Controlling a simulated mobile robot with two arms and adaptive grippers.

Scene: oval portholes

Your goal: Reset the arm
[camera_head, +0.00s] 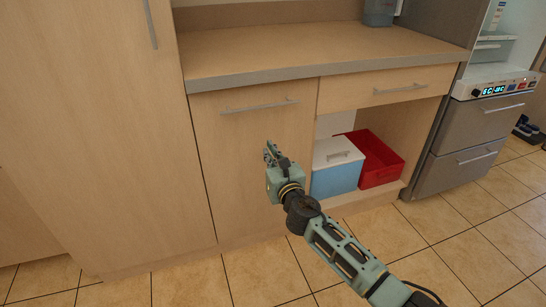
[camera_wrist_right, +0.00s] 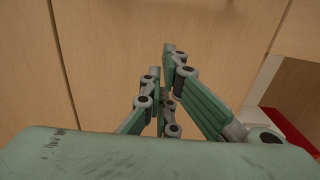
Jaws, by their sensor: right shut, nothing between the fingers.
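My right gripper (camera_head: 270,152) is in front of the wooden cabinet door (camera_head: 235,130), below the countertop. Its arm reaches in from the bottom right of the head view. In the right wrist view the gripper (camera_wrist_right: 168,75) has its fingers close together, with nothing between them. The door fills most of the background there. I cannot tell the gap between the fingertips and the door. My left gripper is not in either view.
The countertop (camera_head: 300,55) runs above, with a drawer (camera_head: 385,90) under it. In the open shelf below stand a blue box with a white lid (camera_head: 336,168) and a red bin (camera_head: 383,165). A fridge (camera_head: 470,130) stands at right. Tiled floor (camera_head: 180,285) is clear at the front left.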

